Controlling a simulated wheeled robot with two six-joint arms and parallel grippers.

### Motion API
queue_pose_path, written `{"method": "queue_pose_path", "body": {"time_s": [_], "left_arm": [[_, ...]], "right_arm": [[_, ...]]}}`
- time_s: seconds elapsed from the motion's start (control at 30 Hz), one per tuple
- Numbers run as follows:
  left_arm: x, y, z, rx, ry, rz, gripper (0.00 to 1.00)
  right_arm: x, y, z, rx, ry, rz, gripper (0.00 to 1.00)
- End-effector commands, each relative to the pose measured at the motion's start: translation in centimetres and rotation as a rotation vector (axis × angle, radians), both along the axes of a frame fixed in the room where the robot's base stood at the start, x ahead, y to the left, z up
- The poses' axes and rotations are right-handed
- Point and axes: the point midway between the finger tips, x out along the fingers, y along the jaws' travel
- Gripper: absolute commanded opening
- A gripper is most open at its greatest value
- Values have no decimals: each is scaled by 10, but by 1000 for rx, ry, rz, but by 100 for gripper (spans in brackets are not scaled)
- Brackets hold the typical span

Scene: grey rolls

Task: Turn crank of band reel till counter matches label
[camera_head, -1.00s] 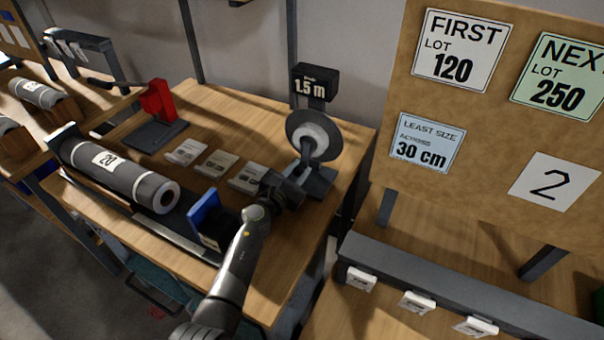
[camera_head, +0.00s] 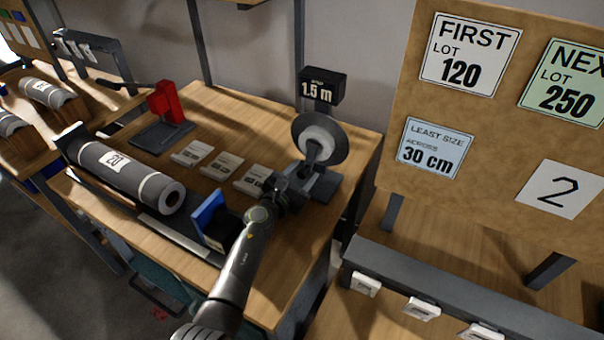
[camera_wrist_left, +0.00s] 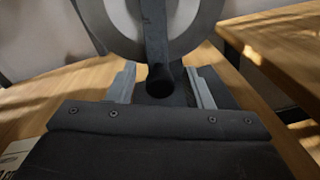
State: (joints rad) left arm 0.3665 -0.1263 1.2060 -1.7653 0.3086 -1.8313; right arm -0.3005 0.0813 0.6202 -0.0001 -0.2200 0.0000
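The band reel (camera_head: 331,138) is a grey disc with a pale hub on a dark stand at the table's back right corner. A black box (camera_head: 322,88) above it reads about 1.5 m; the small line over the figure is unreadable. My left gripper (camera_head: 296,188) is low in front of the reel. In the left wrist view, the open fingers of the left gripper (camera_wrist_left: 163,88) stand on either side of the dark crank knob (camera_wrist_left: 160,80), with gaps visible. The crank arm (camera_wrist_left: 154,35) runs up from the knob across the disc. My right gripper is not in view.
Paper cards (camera_head: 222,166) lie left of the reel. A grey roll (camera_head: 125,175) marked 20 lies in a trough with a blue block (camera_head: 209,213). A red device (camera_head: 165,102) stands behind. A board (camera_head: 490,130) with signs is at right.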

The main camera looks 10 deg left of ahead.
Motion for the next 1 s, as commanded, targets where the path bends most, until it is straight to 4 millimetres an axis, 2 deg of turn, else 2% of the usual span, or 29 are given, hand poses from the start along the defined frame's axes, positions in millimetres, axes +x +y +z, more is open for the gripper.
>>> {"method": "queue_pose_path", "body": {"time_s": [0.23, 0.5, 0.7, 1.0], "left_arm": [[-8, 4, 1, -1, -1, 1, 46], [-44, 21, 2, -1, 1, 1, 46], [-63, 30, 3, 0, 0, 0, 46], [-68, 32, 2, 0, 0, 0, 46]], "right_arm": [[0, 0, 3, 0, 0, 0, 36], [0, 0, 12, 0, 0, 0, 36], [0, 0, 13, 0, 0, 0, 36], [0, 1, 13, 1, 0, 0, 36]]}}
